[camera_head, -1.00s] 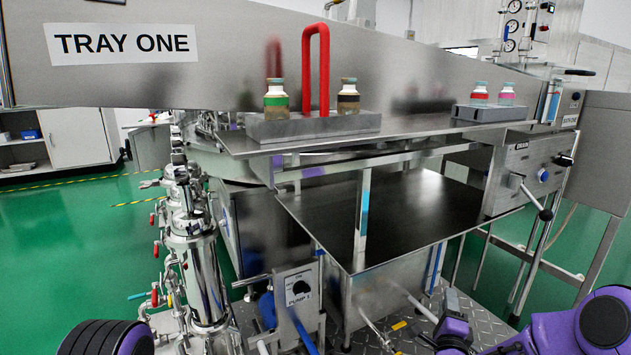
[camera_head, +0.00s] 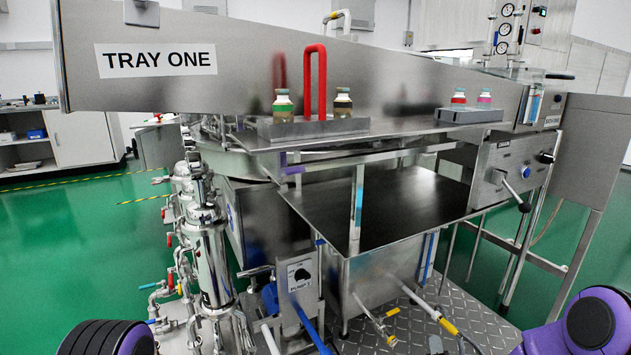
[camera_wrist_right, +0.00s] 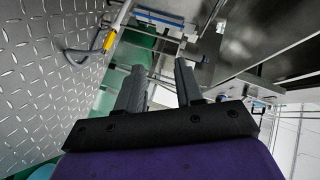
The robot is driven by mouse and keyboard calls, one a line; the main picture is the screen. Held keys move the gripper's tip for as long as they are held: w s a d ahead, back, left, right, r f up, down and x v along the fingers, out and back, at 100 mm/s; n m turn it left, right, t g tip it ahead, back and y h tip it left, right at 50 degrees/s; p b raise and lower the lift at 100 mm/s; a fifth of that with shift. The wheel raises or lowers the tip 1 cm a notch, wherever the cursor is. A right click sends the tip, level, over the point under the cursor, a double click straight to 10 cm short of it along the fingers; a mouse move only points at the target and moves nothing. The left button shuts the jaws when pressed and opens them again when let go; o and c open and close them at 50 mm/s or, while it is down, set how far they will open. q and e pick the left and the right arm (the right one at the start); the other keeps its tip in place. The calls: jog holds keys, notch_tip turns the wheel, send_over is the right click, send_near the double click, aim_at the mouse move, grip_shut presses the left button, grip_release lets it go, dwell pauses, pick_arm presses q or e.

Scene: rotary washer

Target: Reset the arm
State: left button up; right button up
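My right gripper (camera_wrist_right: 158,85) shows in the right wrist view with its two fingers apart and nothing between them. It is over the metal tread-plate floor (camera_wrist_right: 45,70), beside the machine's frame. In the head view the right arm's purple and black link is at the lower right corner, and its gripper is out of the picture. My left arm shows only as a purple and black link at the lower left; the left gripper is not in view.
The washer has a steel panel marked TRAY ONE (camera_head: 160,60). A vial holder with a red handle (camera_head: 310,128) and a grey rack (camera_head: 468,115) stand on the upper shelf. The lower black-topped shelf (camera_head: 390,205) is empty. A lever (camera_head: 515,190) sticks out at right. Tread-plate floor lies in front.

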jog(key=s+a+n+g+y+p, duration=0.15)
jog(key=s+n+g+p, duration=0.45)
jog(key=s+p, duration=0.85)
pick_arm(q)
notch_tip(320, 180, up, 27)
jog(key=p, duration=1.1)
pick_arm(e)
jog(key=s+r+n+g, duration=0.1)
jog(key=s+r+g, duration=0.1)
jog(key=s, duration=0.5)
jog(key=s+d+r+n+g+h, duration=0.1)
jog(key=s+r, duration=0.4)
jog(key=s, duration=0.3)
jog(key=s+d+r+n+g, duration=0.1)
jog(key=s+r+g, duration=0.1)
jog(key=s+r, duration=0.2)
jog(key=s, duration=0.3)
jog(key=shift+s+r+n+g, duration=0.2)
jog(key=shift+s+n+g, duration=0.1)
jog(key=shift+s, duration=0.1)
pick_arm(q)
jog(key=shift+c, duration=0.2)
